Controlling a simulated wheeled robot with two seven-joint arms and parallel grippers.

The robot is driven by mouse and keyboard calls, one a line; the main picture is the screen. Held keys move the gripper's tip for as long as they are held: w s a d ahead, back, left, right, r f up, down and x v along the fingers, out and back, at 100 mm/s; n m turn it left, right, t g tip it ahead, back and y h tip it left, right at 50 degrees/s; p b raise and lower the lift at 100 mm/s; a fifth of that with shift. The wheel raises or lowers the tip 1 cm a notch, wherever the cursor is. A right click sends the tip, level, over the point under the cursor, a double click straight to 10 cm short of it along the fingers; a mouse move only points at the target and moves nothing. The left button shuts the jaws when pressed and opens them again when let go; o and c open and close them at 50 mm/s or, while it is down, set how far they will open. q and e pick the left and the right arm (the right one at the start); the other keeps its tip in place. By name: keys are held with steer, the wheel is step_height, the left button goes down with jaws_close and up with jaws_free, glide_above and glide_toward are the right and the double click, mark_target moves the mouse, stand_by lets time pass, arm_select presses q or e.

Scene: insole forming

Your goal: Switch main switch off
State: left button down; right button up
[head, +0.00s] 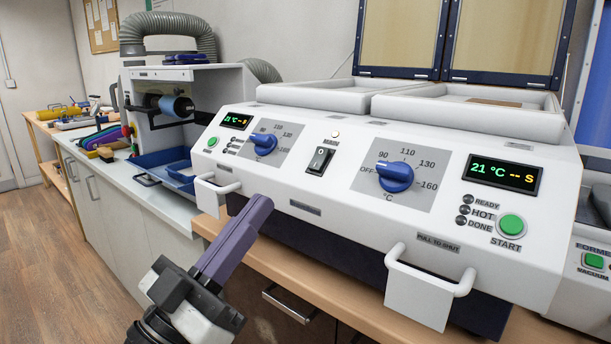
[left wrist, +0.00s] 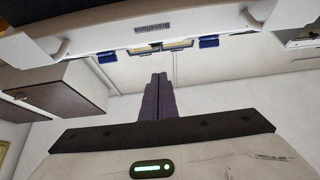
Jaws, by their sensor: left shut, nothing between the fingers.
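The main switch (head: 320,160) is a black rocker in the middle of the white machine's sloped front panel (head: 338,200), between two blue dials. A small lamp (head: 335,134) sits above it. My left gripper (head: 262,203) is in front of the machine, below and left of the switch and apart from it. Its purple fingers are shut with nothing between them. The shut fingers also show in the left wrist view (left wrist: 158,95), pointing toward the machine front. My right gripper is not in view.
Blue dials (head: 264,143) and (head: 395,176) flank the switch. Two white handles (head: 218,187) and (head: 430,285) stick out from the machine's front edge. A green start button (head: 511,225) is at the right. A grinding unit with a hose (head: 168,30) stands at the left.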

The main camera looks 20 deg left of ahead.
mark_target(318, 158)
arm_select(q)
steer(key=shift+s+r+h, duration=0.3)
steer(key=shift+s+r, duration=0.05)
steer(key=shift+r, duration=0.45)
